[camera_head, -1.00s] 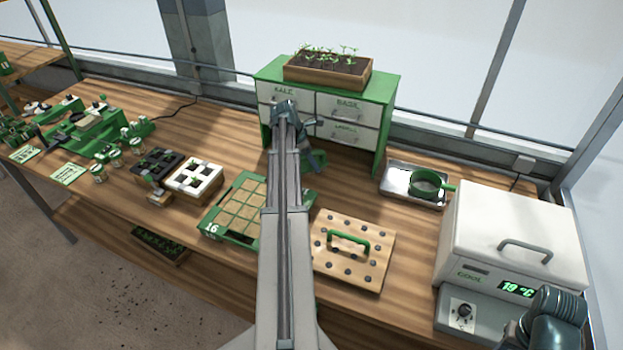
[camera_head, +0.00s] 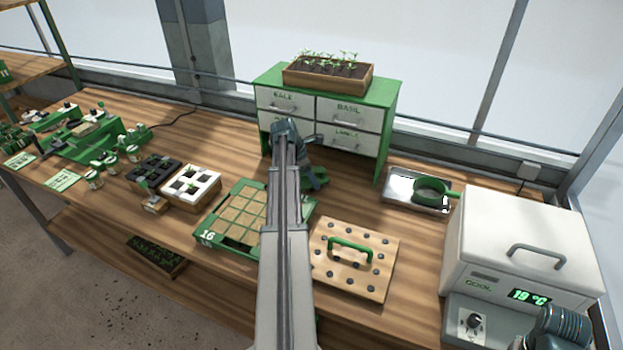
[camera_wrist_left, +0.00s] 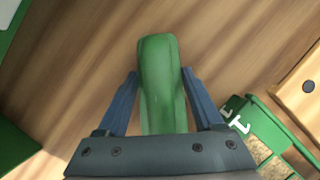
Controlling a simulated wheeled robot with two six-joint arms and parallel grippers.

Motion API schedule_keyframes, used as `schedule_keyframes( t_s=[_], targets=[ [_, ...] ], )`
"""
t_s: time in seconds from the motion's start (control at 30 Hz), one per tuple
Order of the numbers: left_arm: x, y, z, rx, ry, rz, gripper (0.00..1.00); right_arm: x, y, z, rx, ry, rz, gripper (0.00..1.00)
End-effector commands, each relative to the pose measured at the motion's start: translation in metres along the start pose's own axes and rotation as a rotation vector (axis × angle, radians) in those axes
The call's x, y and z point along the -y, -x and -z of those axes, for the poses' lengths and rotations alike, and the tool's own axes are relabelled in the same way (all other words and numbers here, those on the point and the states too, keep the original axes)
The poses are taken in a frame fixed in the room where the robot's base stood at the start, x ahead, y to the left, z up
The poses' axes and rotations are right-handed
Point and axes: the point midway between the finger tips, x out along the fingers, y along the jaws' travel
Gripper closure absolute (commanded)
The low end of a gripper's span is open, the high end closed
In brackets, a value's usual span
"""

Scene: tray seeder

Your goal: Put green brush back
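A green handle-like piece (camera_wrist_left: 160,80), which I take to be the green brush, stands between the two fingers of my left gripper (camera_wrist_left: 160,73) in the left wrist view. The fingers lie along both its sides with little or no gap; I cannot tell whether they press on it. Its lower end is hidden by the palm. In the head view my left gripper (camera_head: 310,168) points down behind the seed tray, in front of the drawer cabinet, with green (camera_head: 316,180) showing at its tips. My right gripper is out of view; only part of my right arm shows at lower right.
The green seed tray (camera_head: 209,237) and a wooden dibber board (camera_head: 378,284) with a green handle lie nearer me. The drawer cabinet (camera_head: 386,110) stands behind. A metal tray (camera_head: 398,190) holding a green sieve (camera_head: 418,190) and a white cooler box (camera_head: 520,220) are at right.

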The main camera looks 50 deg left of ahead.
Motion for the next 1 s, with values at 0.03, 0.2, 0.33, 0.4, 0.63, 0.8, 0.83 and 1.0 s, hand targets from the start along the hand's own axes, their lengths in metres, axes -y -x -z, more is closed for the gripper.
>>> schedule_keyframes(
  t_s=[0.03,0.2,0.33,0.4,0.63,0.8,0.83,1.0],
  targets=[
    [0.000,0.000,0.000,0.000,0.000,0.000,0.23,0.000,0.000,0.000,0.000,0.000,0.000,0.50],
    [0.000,0.000,0.000,0.000,0.000,0.000,0.02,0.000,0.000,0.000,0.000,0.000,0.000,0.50],
    [0.000,0.000,0.000,0.000,0.000,0.000,0.02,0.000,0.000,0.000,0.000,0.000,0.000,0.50],
    [0.000,0.000,0.000,0.000,0.000,0.000,0.02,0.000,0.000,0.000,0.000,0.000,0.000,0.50],
    [0.000,0.007,-0.002,0.000,0.000,0.000,0.02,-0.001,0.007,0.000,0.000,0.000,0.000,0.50],
    [0.000,0.024,-0.003,0.000,0.000,0.000,0.02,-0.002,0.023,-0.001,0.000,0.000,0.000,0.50],
    [0.000,0.028,-0.003,0.000,0.000,0.000,0.02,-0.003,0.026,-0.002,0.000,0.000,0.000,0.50],
    [0.000,0.054,-0.004,0.000,0.001,-0.001,0.02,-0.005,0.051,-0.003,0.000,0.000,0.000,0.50]
  ],
)
